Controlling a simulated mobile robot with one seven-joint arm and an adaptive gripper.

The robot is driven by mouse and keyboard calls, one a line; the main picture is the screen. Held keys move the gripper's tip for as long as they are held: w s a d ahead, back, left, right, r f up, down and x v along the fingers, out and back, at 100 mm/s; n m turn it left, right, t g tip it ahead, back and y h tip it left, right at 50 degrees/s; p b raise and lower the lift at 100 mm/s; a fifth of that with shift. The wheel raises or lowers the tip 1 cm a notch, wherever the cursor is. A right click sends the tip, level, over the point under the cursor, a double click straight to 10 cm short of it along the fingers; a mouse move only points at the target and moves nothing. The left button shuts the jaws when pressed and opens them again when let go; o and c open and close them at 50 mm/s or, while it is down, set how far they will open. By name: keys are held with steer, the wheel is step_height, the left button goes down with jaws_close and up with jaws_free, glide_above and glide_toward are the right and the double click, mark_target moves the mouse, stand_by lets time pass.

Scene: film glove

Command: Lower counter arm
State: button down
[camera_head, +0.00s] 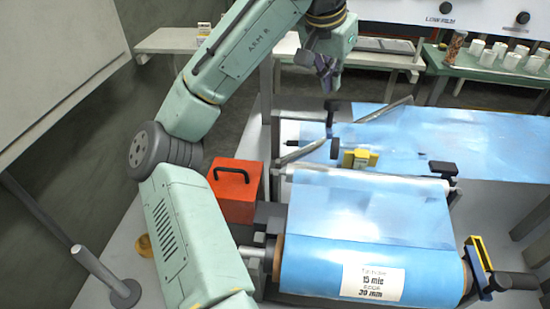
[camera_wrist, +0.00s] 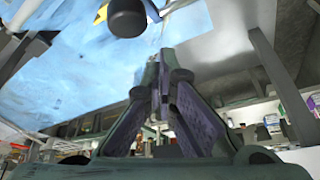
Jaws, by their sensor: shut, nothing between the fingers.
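My gripper (camera_head: 327,76) hangs at the top middle in the head view, above and behind the film machine, with purple pads. In the wrist view its fingers (camera_wrist: 161,62) meet at the tips, shut and empty. Slanted metal arms (camera_head: 384,110) rise over the blue film in the head view. A black roller or knob (camera_head: 334,149) and a yellow block (camera_head: 360,158) sit beside them. I cannot tell for sure which of these is the counter arm. In the wrist view a black rounded end (camera_wrist: 127,17) lies beyond the fingertips, apart from them.
The blue film roll (camera_head: 330,270) with a white label (camera_head: 372,283) fills the front. A red box (camera_head: 236,190) with a black handle stands left of it. A yellow-framed part (camera_head: 479,262) is at right. White cups (camera_head: 487,57) stand on the back green table.

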steer(key=shift+w+d+r, duration=0.1)
steer(key=shift+w+r, duration=0.15)
steer(key=shift+r, duration=0.9)
steer(key=shift+w+r, duration=0.25)
steer(key=shift+r, duration=0.9)
